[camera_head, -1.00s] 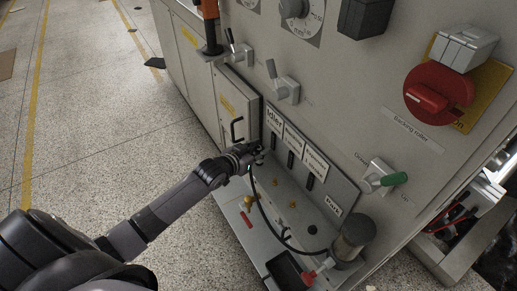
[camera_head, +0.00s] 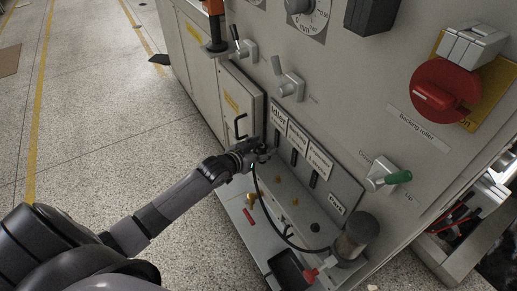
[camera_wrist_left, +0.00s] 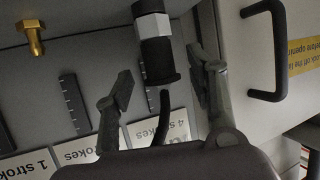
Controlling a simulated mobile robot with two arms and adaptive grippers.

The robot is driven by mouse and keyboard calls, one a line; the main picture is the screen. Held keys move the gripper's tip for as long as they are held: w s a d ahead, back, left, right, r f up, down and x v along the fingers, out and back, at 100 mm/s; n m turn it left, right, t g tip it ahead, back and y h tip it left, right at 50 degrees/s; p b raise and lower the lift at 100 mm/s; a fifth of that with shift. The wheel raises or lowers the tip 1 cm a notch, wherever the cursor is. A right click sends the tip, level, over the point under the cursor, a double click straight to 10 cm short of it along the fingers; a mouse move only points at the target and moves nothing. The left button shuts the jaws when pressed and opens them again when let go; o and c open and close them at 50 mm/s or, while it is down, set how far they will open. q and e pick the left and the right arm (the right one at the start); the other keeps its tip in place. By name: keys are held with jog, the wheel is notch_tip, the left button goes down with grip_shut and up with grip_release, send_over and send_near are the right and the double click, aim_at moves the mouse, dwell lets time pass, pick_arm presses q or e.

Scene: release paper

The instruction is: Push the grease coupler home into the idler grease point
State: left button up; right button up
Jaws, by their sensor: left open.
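The grease coupler (camera_wrist_left: 155,42), a black and silver cylinder with a black hose (camera_wrist_left: 163,115), stands between my left fingers in the left wrist view. My left gripper (camera_wrist_left: 160,68) is open around it, with gaps showing on both sides. In the head view my left gripper (camera_head: 266,151) is at the panel's lower left, just below the "Idler" label (camera_head: 279,117), and it hides the coupler. The idler grease point is hidden, so I cannot tell how far the coupler sits on it. My right gripper is out of view.
A brass fitting (camera_wrist_left: 33,38) stands to the left in the wrist view. A black door handle (camera_head: 240,126) is close beside the gripper. The hose (camera_head: 268,213) runs to a pump reservoir (camera_head: 356,236) with a red handle (camera_head: 311,275). Open floor lies left.

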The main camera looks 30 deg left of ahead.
pick_arm(q)
jog(key=v, duration=1.2)
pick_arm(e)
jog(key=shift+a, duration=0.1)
pick_arm(q)
jog(key=shift+w, duration=0.1)
